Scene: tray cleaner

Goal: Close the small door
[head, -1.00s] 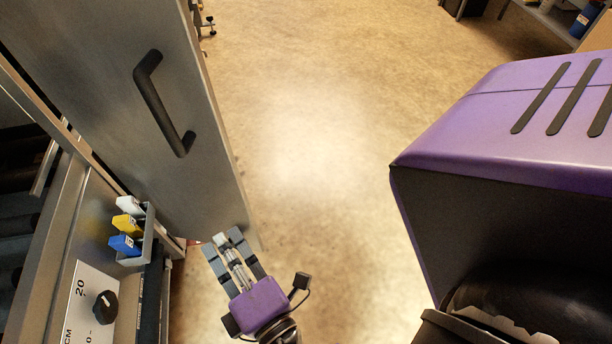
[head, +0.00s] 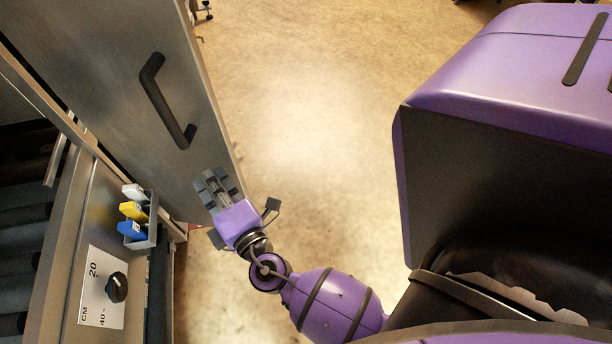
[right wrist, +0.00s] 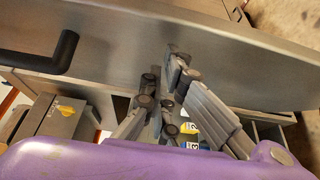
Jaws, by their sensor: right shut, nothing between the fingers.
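The small door is a grey metal panel (head: 100,70) standing open at the left of the head view. A black bar handle (head: 168,100) is on its face. The door also fills the top of the right wrist view (right wrist: 130,50), with the handle (right wrist: 45,58) at the left. My right gripper (head: 212,180) is shut and empty. It overlaps the lower right part of the door in the head view, below the handle. Its fingertips (right wrist: 165,85) are close to the panel; I cannot tell whether they touch. My left gripper is out of view.
At the lower left is a machine front with a dial (head: 116,287) and a small grey holder (head: 145,235) with white, yellow and blue items. The holder is near my gripper. Open floor (head: 310,130) lies right of the door.

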